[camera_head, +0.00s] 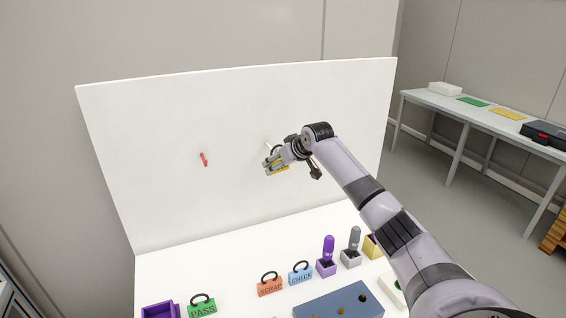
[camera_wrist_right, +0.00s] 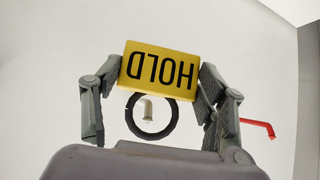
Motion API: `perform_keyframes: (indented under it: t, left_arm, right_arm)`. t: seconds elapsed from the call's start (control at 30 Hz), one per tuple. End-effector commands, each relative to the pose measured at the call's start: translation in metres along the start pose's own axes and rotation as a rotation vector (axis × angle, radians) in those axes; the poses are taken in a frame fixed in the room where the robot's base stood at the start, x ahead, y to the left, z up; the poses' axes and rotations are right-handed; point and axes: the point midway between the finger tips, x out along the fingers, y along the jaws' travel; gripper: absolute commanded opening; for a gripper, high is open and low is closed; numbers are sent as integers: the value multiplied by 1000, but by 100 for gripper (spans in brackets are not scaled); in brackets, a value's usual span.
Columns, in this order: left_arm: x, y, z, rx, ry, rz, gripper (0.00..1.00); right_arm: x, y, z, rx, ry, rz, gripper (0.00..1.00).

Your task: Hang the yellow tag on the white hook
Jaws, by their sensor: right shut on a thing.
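The yellow tag (camera_wrist_right: 160,68) reads HOLD and shows upside down in the right wrist view. My right gripper (camera_head: 273,165) is shut on its two sides, up close to the white back panel. The tag also shows between the fingers in the head view (camera_head: 281,167). Its black ring (camera_wrist_right: 130,117) is free of the fingers. The white hook (camera_wrist_right: 147,108) shows inside the ring's opening in the right wrist view; I cannot tell whether it passes through or is behind. In the head view the hook (camera_head: 267,145) is just above the gripper, partly hidden. My left gripper is not in view.
A red hook (camera_head: 203,159) is on the white panel (camera_head: 140,130) to the left. Below, the white table holds a green PASS tag (camera_head: 202,311), an orange SCRAP tag (camera_head: 270,287), a blue CHECK tag (camera_head: 301,278), small boxes and a blue block (camera_head: 330,303).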

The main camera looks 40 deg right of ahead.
Motion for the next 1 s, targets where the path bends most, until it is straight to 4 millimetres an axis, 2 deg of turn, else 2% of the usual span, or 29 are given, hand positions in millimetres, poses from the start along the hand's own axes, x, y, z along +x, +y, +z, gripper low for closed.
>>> perform_keyframes:
  t: [0.2,0.67,1.0]
  left_arm:
    - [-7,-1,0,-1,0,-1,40]
    - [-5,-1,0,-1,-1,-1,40]
    - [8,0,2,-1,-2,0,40]
  right_arm:
    - [10,2,-9,1,0,0,51]
    - [30,7,-27,1,1,-1,51]
    - [46,12,-40,2,2,0,51]
